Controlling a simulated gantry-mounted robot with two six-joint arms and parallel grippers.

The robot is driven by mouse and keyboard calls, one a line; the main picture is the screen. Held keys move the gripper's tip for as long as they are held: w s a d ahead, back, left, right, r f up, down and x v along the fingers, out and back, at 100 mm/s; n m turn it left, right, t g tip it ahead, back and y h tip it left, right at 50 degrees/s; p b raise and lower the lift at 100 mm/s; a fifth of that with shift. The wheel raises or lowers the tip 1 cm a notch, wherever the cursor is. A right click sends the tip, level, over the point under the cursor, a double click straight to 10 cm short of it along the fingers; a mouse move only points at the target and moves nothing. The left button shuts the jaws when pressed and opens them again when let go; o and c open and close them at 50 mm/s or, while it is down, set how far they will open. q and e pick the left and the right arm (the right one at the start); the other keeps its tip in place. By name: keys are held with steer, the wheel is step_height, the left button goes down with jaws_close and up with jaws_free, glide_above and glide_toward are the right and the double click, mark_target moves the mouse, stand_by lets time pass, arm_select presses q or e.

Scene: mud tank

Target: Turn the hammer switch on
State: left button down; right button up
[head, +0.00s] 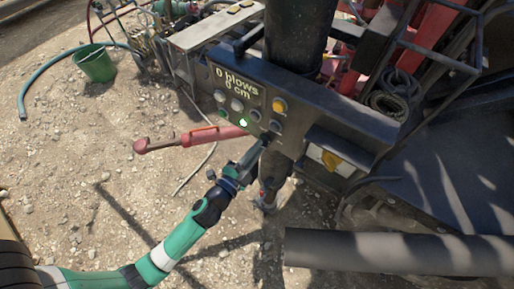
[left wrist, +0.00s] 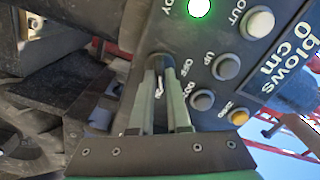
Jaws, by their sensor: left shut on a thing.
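The hammer switch (left wrist: 158,88) is a small metal toggle beside the OFF label on the dark control panel in the left wrist view. My left gripper (left wrist: 160,64) has its two fingers closed around it, with the tips against the panel. In the head view my left gripper (head: 264,141) reaches the lower edge of the control panel (head: 318,122) and hides the switch. The panel display (head: 238,86) reads 0 blows, 0 cm. A green light (head: 243,123) glows on the panel, and it also shows in the left wrist view (left wrist: 199,7). My right gripper is not in view.
Several round buttons sit near the switch, including a yellow one (head: 280,105) and a white one (left wrist: 260,22). A thick dark pipe (head: 400,252) crosses the lower right. A green bucket (head: 94,64) stands on gravel.

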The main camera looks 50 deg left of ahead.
arm_select(q)
steer(key=shift+m, duration=0.7)
steer(key=c, duration=0.9)
jaws_free()
steer(key=shift+s, duration=0.1)
steer(key=b+v, duration=0.4)
steer(key=v, duration=0.7)
steer(key=shift+s+d, duration=0.1)
steer(key=shift+s, duration=0.15)
